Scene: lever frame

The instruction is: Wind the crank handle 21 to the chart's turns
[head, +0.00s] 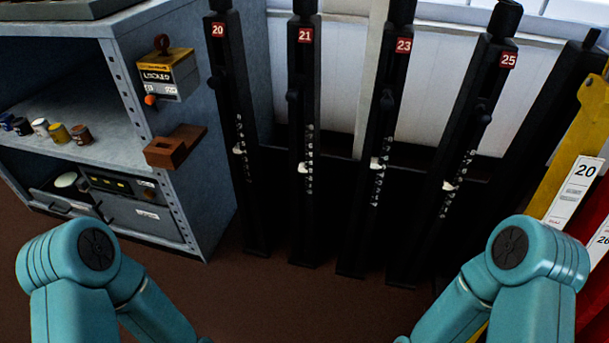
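The black upright post 21 (304,220) stands second from the left in the lever frame, with a red plate (305,35) reading 21 near its top. A dark knob (293,97) sticks out partway down it; I cannot tell whether this is the crank handle. Below it a column of small white numbers (309,150) runs down the post, with a white pointer (303,168) beside it. The numbers are too small to read. No turns chart is readable in view. Both teal arms of mine bend down at the bottom corners, and neither gripper shows.
Similar posts 20 (253,220), 23 (360,235) and 25 (415,235) stand beside it. A grey cabinet (208,150) is at left, with a box marked LOCKED (167,77) and a brown bracket (172,147). At right are a yellow bar (590,105) and a white plate reading 20 (574,188).

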